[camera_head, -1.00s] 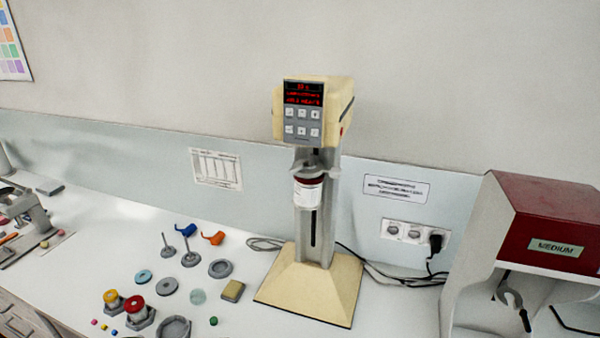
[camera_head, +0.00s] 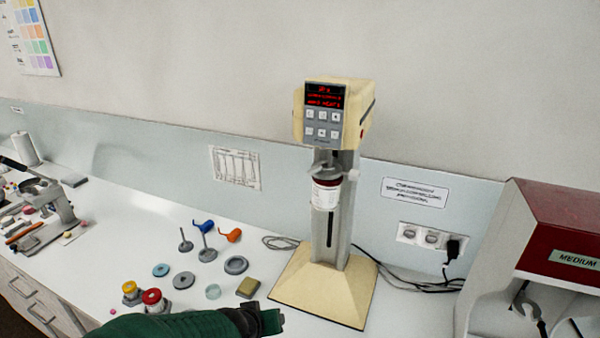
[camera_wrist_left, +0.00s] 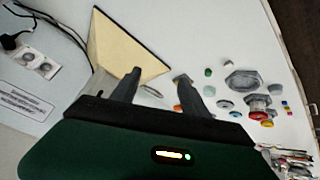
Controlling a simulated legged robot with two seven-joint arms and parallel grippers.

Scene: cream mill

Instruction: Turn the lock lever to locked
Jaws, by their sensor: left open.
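The cream mill (camera_head: 335,115) stands on the bench with a lit red display and a beige base, which also shows in the left wrist view (camera_wrist_left: 122,48). A jar (camera_head: 325,194) with a white label and dark red top hangs below its head. A small grey part (camera_head: 322,167) just above the jar looks like the lock lever; its position is too small to tell. My left gripper (camera_head: 276,320) is low in front of the mill base, well below and apart from that part. In the left wrist view its fingers (camera_wrist_left: 157,84) are spread and empty. My right gripper is out of view.
Loose rings, funnels and a sponge (camera_head: 248,287) lie left of the base. A red-topped machine (camera_head: 560,225) stands at the right. Cables (camera_head: 420,280) run behind the base to a wall socket (camera_head: 432,238). Space in front of the mill column is clear.

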